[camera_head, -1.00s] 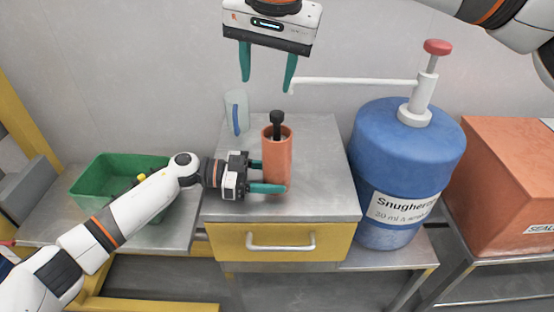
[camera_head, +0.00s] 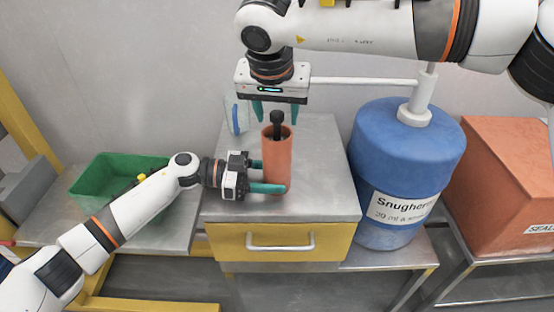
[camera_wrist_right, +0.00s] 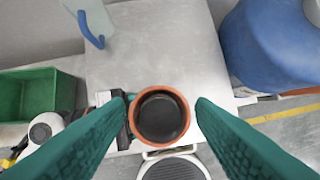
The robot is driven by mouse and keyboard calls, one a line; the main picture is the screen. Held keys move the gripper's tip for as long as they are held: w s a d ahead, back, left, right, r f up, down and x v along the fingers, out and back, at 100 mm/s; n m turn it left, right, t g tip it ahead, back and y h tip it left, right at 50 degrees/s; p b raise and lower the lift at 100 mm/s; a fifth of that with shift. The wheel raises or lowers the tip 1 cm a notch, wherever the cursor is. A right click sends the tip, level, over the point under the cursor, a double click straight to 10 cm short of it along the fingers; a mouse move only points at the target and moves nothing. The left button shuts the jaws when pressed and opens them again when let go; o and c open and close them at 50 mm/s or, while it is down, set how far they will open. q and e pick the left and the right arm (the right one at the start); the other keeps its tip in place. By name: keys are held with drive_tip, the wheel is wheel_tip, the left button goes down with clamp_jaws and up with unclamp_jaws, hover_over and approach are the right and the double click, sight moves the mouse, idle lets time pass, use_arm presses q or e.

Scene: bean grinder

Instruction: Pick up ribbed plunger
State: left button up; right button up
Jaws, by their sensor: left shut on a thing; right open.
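The black plunger (camera_head: 277,121) stands upright in an orange cylinder (camera_head: 278,165), its dark knob above the rim. From above, in the right wrist view, its dark round top (camera_wrist_right: 160,117) nearly fills the orange rim (camera_wrist_right: 185,132). Ribs cannot be made out. My left gripper (camera_head: 266,177) is shut on the cylinder's lower part, coming from the left. My right gripper (camera_head: 276,118) points down, open and empty, its fingertips on either side of the knob in the head view and apart from it. In the wrist view its green fingers (camera_wrist_right: 161,100) flank the cylinder.
The cylinder stands on a metal-topped cabinet (camera_head: 320,180) with a yellow drawer. A pale cup with a blue handle (camera_head: 236,114) stands behind left. A blue pump container (camera_head: 400,150) with a long spout stands right; the spout runs close behind my right gripper. A green bin (camera_head: 105,178) is left.

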drive_tip(key=shift+w+f, duration=0.25)
drive_tip(key=shift+f, duration=0.35)
clamp_jaws()
wheel_tip(320, 180, up, 18)
idle(0.3)
use_arm(q)
drive_tip(key=o, duration=0.8)
drive_tip(key=shift+o, duration=0.2)
